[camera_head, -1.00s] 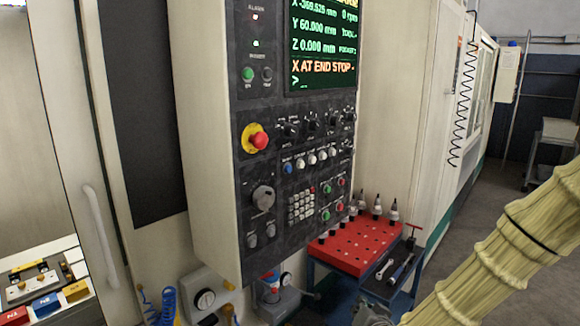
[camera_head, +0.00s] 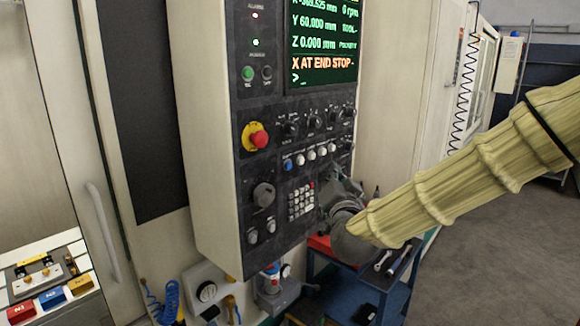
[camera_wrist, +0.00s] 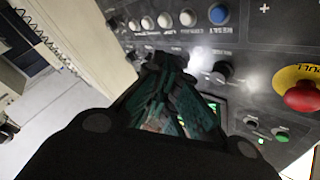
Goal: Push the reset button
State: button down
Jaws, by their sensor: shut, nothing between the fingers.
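A row of buttons runs across the control panel (camera_head: 262,185). The blue button (camera_head: 287,164) is at its left end in the head view and is also near the top of the wrist view (camera_wrist: 219,14). Small lettering beside it looks like a reset label, upside down in the wrist view. My gripper (camera_head: 332,192) is in front of the panel's lower right, right of and below the blue button. In the wrist view my dark green fingers (camera_wrist: 172,68) are shut and empty, pointing at the panel near the dark knobs. I cannot tell whether they touch it.
A red emergency stop (camera_head: 257,137) on a yellow ring sits left of the buttons. White buttons (camera_head: 310,154) stand close beside the blue one. The screen (camera_head: 322,40) reads "X AT END STOP". A tool cart (camera_head: 345,283) stands below; my arm hides part of it and some panel buttons.

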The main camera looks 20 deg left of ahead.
aim_at(288, 166)
jog(key=w+a+p, duration=0.1)
jog(key=w+a, duration=0.2)
jog(key=a, duration=0.5)
jog(key=shift+a, duration=0.2)
dwell(0.4)
jog(key=shift+w+a, duration=0.1)
jog(key=shift+a, duration=0.1)
dwell(1.3)
jog(key=shift+a, duration=0.2)
jog(key=shift+w+a+b, duration=0.15)
jog(key=shift+a+b, duration=0.15)
jog(key=shift+a, duration=0.05)
dwell(1.0)
jog(key=shift+d, duration=0.2)
jog(key=shift+s+d+b, duration=0.25)
jog(key=shift+d+b, duration=0.1)
jog(key=shift+d, duration=0.25)
jog(key=shift+f, duration=0.1)
